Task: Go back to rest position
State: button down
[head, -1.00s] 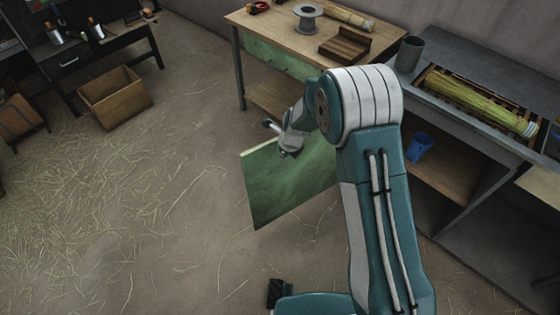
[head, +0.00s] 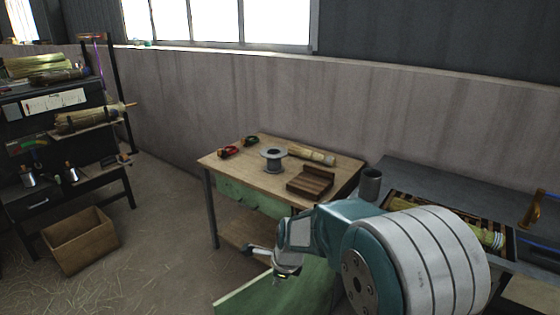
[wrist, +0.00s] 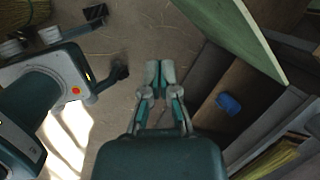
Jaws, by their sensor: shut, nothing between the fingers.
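My gripper (wrist: 160,72) is shut and empty in the wrist view, its two fingertips together above the bare floor. In the head view my arm is folded in the lower right, with its big white and teal joint close to the camera. The wrist end (head: 285,265) hangs in front of the wooden worktable (head: 237,170). The fingertips are hard to make out in that view.
A green board (head: 300,290) stands close below the wrist; it also shows in the wrist view (wrist: 245,35). A grey bench (head: 420,180) with a straw bundle in a tray stands right. A blue cup (wrist: 229,103) sits on a lower shelf. A wooden box (head: 80,240) is at left.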

jog(key=s+d+r+n+t, duration=0.1)
jog(key=s+d+r+n, duration=0.4)
jog(key=r, duration=0.4)
jog(key=s+d+r+n, duration=0.2)
jog(key=s+d+n, duration=0.1)
jog(key=s, duration=0.4)
jog(key=s+d+r+n+t+h, duration=0.1)
jog(key=s+d+r+n, duration=0.2)
jog(key=s+n, duration=0.3)
jog(key=s+d+r+n+t+h, duration=0.1)
jog(key=s+d+r+n, duration=0.2)
jog(key=s+d+n, duration=0.2)
jog(key=s, duration=0.2)
jog(key=shift+s+d+r, duration=0.15)
jog(key=shift+s+r, duration=0.1)
jog(key=shift+s, duration=0.05)
jog(key=shift+w, duration=0.1)
